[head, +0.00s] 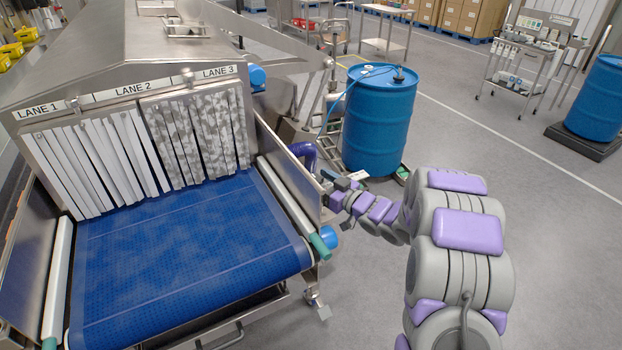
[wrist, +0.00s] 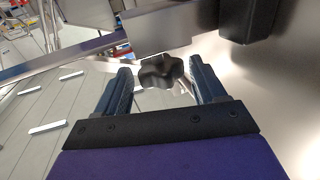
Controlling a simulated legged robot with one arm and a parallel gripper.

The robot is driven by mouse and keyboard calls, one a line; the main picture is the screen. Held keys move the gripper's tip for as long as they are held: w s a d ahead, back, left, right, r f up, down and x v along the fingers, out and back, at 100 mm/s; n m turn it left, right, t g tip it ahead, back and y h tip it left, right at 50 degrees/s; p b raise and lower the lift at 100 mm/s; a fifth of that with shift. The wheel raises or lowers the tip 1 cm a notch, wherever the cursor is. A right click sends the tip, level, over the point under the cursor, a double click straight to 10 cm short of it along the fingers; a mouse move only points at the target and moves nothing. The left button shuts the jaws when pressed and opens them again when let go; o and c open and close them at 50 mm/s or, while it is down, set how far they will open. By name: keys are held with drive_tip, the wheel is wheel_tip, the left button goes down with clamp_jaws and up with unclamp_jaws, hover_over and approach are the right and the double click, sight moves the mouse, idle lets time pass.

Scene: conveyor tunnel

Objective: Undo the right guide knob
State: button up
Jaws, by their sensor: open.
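The right guide knob (wrist: 160,72) is a dark, lobed knob in the wrist view, in front of bare metal. My gripper (wrist: 159,76) is open, with one finger on each side of the knob. The knob appears between the fingertips; I cannot tell whether either finger touches it. In the head view my gripper (head: 336,190) is at the outer side of the conveyor's right side wall (head: 285,172). The knob cannot be made out in that view. The right guide rail (head: 290,200), pale with a teal end, runs along the belt's right edge.
The blue belt (head: 185,255) is empty in front of the strip curtains (head: 195,135). A blue drum (head: 378,120) stands behind my gripper. A dark block (wrist: 247,18) is close to the knob's upper right in the wrist view. Open floor (head: 560,240) lies to the right.

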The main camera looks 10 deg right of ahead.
sight(311, 175)
drive_tip(key=shift+x, duration=1.7)
drive_tip(key=shift+c, duration=0.5)
drive_tip(key=c, duration=0.9)
drive_tip(key=shift+o, duration=0.2)
drive_tip(key=shift+r, duration=0.1)
